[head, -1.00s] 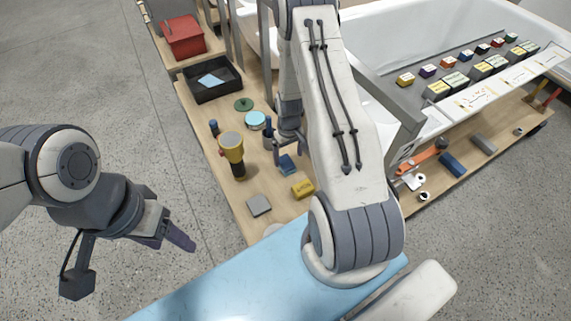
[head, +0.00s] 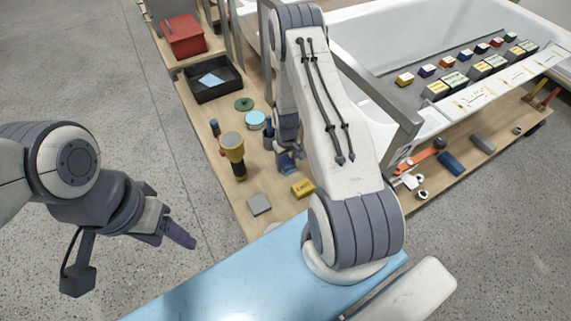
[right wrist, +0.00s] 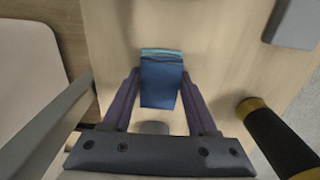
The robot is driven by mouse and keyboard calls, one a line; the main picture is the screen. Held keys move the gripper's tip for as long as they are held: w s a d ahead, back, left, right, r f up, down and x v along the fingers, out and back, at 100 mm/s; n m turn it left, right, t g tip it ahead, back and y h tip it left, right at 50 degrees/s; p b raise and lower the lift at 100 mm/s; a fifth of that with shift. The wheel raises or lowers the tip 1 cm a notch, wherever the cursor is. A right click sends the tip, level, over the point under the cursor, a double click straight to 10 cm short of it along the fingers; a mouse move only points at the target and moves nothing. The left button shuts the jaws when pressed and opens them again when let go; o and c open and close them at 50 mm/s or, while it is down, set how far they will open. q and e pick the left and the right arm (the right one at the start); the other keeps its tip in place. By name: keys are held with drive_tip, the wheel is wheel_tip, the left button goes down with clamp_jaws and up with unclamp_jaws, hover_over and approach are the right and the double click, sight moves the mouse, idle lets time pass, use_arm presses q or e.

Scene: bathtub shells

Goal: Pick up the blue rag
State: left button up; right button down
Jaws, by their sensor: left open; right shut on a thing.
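The blue rag (right wrist: 161,85) is a small folded block between the two fingers of my right gripper (right wrist: 161,76) in the right wrist view. The fingers are shut on its sides. In the head view the rag (head: 286,164) shows partly below my right gripper (head: 290,149), which hides the rest of it. It is low at the wooden board; I cannot tell whether it still touches the wood. My left gripper (head: 172,235) is open and empty over the grey floor at the left, far from the rag.
A black tray (head: 211,90) lies farther back. The white bathtub (head: 360,45) is to the right.

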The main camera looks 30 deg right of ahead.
sight(287, 162)
drive_tip(key=shift+r+b, duration=0.7)
drive_tip(key=shift+r, duration=4.35)
drive_tip(key=c, duration=0.8)
unclamp_jaws()
drive_tip(key=c, duration=0.6)
